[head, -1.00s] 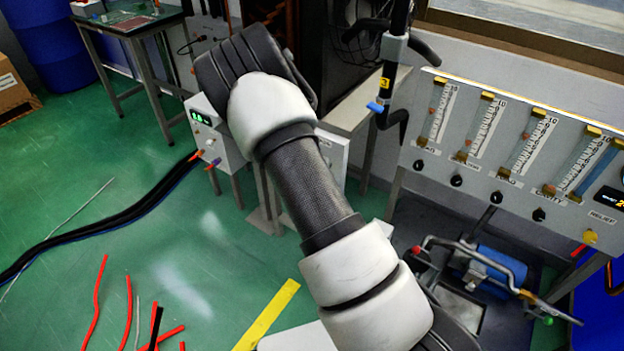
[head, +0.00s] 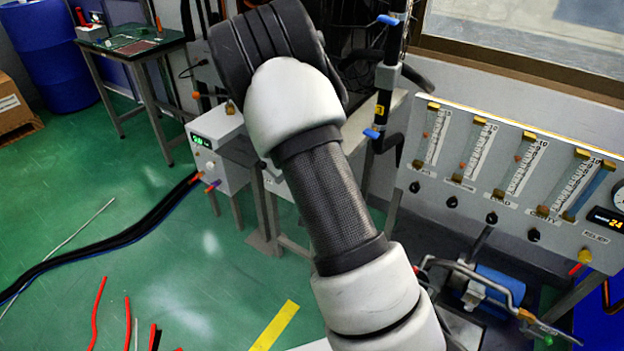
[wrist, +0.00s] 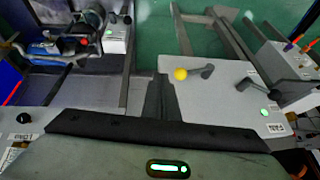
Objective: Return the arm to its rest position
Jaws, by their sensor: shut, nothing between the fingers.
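My arm (head: 335,195) rises from the bottom of the head view, leaning up and left, with its bent black joint (head: 275,50) near the top. My gripper is hidden from the head view behind the arm. In the wrist view my gripper (wrist: 160,92) shows as dark fingers pointing away from the wide black gripper body. The fingers are together and hold nothing. They stand in front of a pale panel and the floor, and I see no contact with either.
A flowmeter panel (head: 500,185) stands right, with a blue pump (head: 497,290) below it. A grey control box (head: 217,150) stands close behind my arm. The wrist view shows a pale panel (wrist: 225,100) with a yellow knob (wrist: 180,73).

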